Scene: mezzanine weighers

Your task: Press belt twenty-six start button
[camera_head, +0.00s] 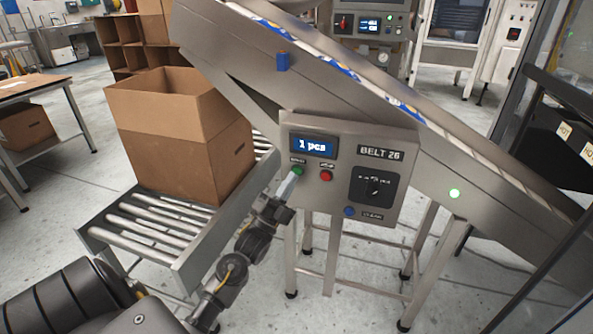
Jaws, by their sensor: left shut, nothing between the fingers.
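The belt 26 control box (338,210) is mounted on the side of an inclined conveyor. I cannot tell whether the tips touch the button. The label above the green button is too small to read. My right gripper is not in view.
An open cardboard box (180,140) stands on a roller conveyor (150,226) left of the control box. The inclined conveyor (300,62) carries blue-and-white packs and has a lit green lamp (454,193). A wooden table (30,88) is at the left.

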